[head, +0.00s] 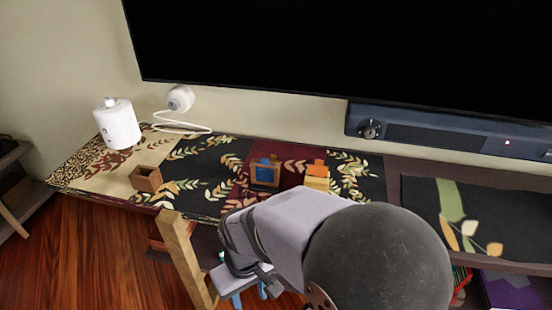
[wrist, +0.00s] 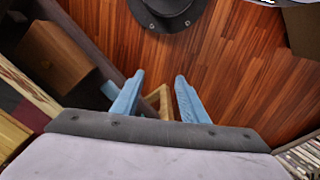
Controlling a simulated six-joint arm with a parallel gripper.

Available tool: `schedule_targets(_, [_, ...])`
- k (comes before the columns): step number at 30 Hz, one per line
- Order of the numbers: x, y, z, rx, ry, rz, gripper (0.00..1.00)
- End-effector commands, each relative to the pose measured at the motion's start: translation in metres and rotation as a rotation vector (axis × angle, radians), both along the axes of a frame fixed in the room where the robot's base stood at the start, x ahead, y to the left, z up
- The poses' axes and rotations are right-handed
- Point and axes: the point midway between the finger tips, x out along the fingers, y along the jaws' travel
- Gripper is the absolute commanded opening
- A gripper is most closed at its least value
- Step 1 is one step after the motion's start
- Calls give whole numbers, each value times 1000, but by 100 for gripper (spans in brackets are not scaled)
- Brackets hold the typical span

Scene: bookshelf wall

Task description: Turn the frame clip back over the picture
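A small wooden picture frame (head: 253,172) with a blue picture (head: 265,174) stands on the patterned cloth in the head view. A small blue piece shows at its top edge; whether this is the clip I cannot tell. My gripper (head: 249,296) is in front of and below the shelf edge, well apart from the frame. In the wrist view my gripper (wrist: 160,78) has its two blue fingers spread, with nothing held between them. The wrist view points down at the floor and does not clearly show the picture frame.
A small open wooden box (head: 146,180) sits left of the frame, and a yellow-orange block (head: 317,182) close on its right. A white canister (head: 118,124) stands far left. A wooden post (head: 184,257) rises left of my gripper. A large dark screen (head: 340,45) hangs behind.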

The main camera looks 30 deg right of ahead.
Motion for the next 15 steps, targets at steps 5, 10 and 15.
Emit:
schedule_targets(5, [4, -1, 2, 10, 6, 0, 25])
schedule_targets(10, [26, -7, 12, 75, 32, 13, 25])
schedule_targets(15, [73, -24, 31, 234, 29, 58, 25])
